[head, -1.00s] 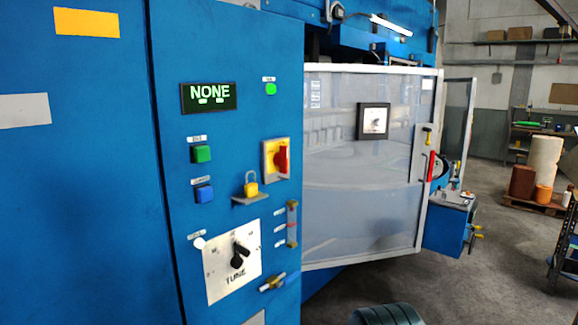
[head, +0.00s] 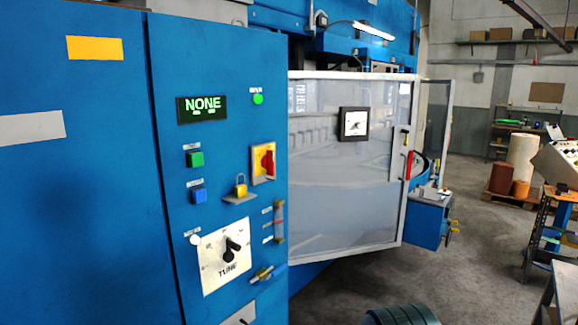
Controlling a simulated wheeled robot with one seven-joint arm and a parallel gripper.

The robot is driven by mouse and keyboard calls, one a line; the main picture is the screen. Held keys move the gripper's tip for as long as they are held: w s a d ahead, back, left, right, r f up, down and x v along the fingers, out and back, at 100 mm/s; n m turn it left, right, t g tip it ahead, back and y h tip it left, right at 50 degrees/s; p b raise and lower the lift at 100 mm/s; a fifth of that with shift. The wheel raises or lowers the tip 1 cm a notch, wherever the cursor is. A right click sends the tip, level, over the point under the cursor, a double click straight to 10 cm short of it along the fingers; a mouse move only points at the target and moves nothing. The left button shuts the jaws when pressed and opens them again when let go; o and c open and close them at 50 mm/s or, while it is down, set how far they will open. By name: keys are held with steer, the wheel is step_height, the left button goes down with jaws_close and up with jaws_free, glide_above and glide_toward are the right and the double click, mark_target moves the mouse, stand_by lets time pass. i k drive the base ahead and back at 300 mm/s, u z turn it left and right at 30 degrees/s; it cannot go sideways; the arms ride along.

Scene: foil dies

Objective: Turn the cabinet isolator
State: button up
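The cabinet isolator (head: 268,163) is a red handle on a yellow plate, on the right part of the blue cabinet front (head: 222,90) in the head view. The red handle looks upright. A yellow padlock (head: 240,190) sits on a small bracket just below and left of the isolator, apart from its handle. A display (head: 202,108) on the cabinet reads NONE, and a green lamp (head: 257,99) is lit to its right. My gripper is not in view.
A TUNE dial (head: 228,256), a green button (head: 195,159) and a blue button (head: 198,195) share the panel. A clear guard door (head: 345,200) stands right of the cabinet. A console (head: 560,160) and a bench are at the right edge.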

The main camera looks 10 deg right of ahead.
mark_target(267, 161)
steer(key=z, duration=0.45)
steer(key=k, duration=0.55)
steer(key=z, duration=0.75)
steer(key=i, duration=1.25)
steer(key=u, duration=0.35)
steer(key=i, duration=1.3)
steer(key=u, duration=1.6)
steer(key=i, duration=0.75)
steer(key=u, duration=0.7)
